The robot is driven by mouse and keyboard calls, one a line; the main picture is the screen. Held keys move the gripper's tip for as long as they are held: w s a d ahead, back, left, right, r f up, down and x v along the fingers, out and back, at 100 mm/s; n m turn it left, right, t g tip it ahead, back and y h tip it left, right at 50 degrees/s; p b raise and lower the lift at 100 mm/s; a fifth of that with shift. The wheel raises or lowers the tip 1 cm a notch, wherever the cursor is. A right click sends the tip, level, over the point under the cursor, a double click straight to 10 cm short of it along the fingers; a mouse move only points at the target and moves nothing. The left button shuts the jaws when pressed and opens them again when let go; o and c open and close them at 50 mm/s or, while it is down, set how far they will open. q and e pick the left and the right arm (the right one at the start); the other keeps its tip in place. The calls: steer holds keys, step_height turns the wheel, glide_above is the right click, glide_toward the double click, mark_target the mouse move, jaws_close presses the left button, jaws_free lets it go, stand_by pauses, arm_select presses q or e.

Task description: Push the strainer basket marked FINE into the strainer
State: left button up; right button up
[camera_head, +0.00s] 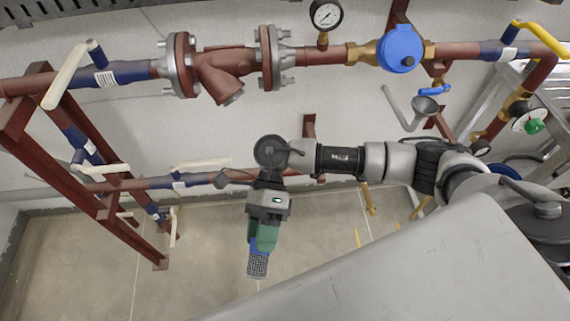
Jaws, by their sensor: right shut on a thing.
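The strainer (220,75) is a rust-red Y-shaped body between two bolted flanges in the upper pipe. Its slanted branch points down and to the right. My right gripper (262,240) hangs at the lower middle, well below the strainer. It is shut on a strainer basket (257,265), a small cylinder of grey mesh with a blue part at its upper end. The basket hangs with its mesh end downward, apart from the strainer. Green finger parts cover its upper portion. I cannot read any marking on it. My left gripper is not in view.
A pressure gauge (326,14) and a blue round meter (400,49) sit on the upper pipe, right of the strainer. A lower pipe (145,184) runs behind my right arm. A red frame (100,205) stands at left.

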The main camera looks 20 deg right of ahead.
steer(key=m+y, duration=0.2)
steer(key=m+t+y, duration=0.1)
steer(key=y, duration=0.1)
steer(key=shift+w+d+m+y, duration=0.1)
steer(key=shift+w+m+y, duration=0.1)
steer(key=shift+m+y, duration=0.15)
steer(key=y, duration=0.1)
steer(key=m+t+y, duration=0.2)
steer(key=shift+w+r+m+b, duration=0.25)
steer(key=shift+w+r+b, duration=0.05)
steer(key=shift+r+b, duration=0.05)
steer(key=w+d+f+m+t+b, duration=0.25)
steer(key=w+d+m+t, duration=0.5)
steer(key=t, duration=0.75)
steer(key=w+d+f+m+t+b, duration=0.1)
steer(key=w+d+m+t+b, duration=0.25)
steer(key=w+m+t, duration=0.85)
steer(key=shift+w+a+r+n+t+p, duration=0.1)
steer(key=shift+a+r+n+t+p, duration=0.35)
steer(key=shift+r, duration=0.35)
steer(key=shift+a+r+n+t+p, duration=0.25)
steer(key=shift+r+n+t+p, duration=0.25)
steer(key=shift+r, duration=0.3)
steer(key=shift+w+a+r+n+t+p, duration=0.1)
steer(key=shift+a+r+n+t+p, duration=0.25)
steer(key=shift+r+t, duration=0.35)
steer(key=shift+w+a+r, duration=0.1)
steer(key=shift+r, duration=0.15)
steer(key=shift+x, duration=0.85)
